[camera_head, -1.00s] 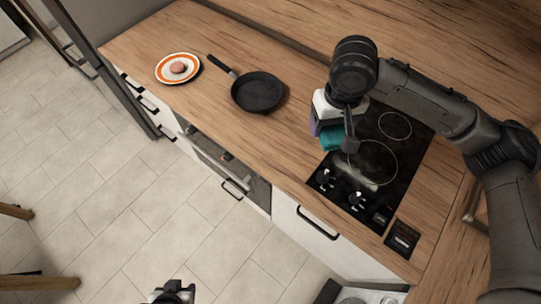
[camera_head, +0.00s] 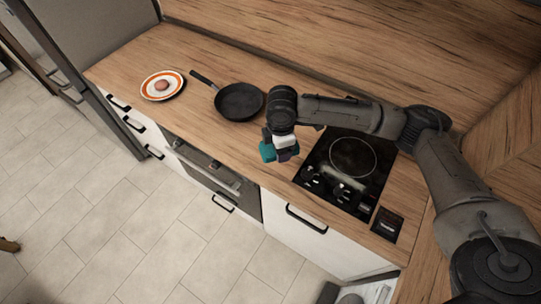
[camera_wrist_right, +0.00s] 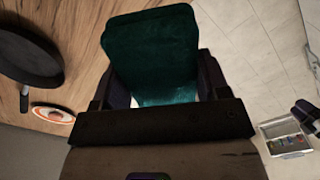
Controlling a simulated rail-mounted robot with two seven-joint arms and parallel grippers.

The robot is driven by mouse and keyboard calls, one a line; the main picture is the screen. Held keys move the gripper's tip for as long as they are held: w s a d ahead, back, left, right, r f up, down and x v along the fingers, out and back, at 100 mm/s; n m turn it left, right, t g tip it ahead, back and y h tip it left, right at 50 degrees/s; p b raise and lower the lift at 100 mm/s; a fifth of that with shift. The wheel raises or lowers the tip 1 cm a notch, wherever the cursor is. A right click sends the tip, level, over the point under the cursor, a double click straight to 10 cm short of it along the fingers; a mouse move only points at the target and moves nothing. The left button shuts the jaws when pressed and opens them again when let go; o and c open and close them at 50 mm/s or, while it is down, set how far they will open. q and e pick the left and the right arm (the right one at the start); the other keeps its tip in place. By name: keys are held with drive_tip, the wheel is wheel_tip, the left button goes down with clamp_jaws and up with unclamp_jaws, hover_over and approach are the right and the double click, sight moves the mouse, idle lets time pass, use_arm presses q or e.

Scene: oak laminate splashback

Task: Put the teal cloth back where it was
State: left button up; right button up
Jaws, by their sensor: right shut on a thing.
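The teal cloth (camera_head: 267,151) is in my right gripper (camera_head: 277,150), near the front edge of the counter, left of the cooktop. In the right wrist view the cloth (camera_wrist_right: 152,55) fills the space between the two fingers of the right gripper (camera_wrist_right: 150,85), which is shut on it. The arm hides part of the cloth in the head view, and I cannot tell whether the cloth touches the counter. My left gripper is not in view.
A black frying pan (camera_head: 240,102) sits on the wooden counter (camera_head: 205,60), left of the held cloth. An orange-rimmed plate (camera_head: 149,93) with a small round item (camera_head: 162,85) stands farther left. The black cooktop (camera_head: 353,157) is at the right, its surface clear.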

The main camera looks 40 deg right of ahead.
drive_tip(key=s+d+f+n, duration=0.3)
drive_tip(key=d+f+n, duration=0.3)
drive_tip(key=d+n, duration=0.15)
drive_tip(key=shift+n, duration=0.25)
drive_tip(key=w+a+f, duration=0.1)
drive_tip(key=w+f, duration=0.1)
drive_tip(key=w, duration=0.1)
drive_tip(key=w+a+f, duration=0.1)
drive_tip(key=w+f, duration=0.1)
drive_tip(key=w, duration=0.2)
drive_tip(key=w+a+f, duration=0.1)
drive_tip(key=w+f, duration=0.2)
drive_tip(key=w, duration=0.1)
drive_tip(key=shift+w+a+b, duration=0.1)
drive_tip(key=shift+a+b, duration=0.2)
drive_tip(key=shift+f, duration=2)
drive_tip(key=shift+f, duration=0.1)
drive_tip(key=o, duration=0.9)
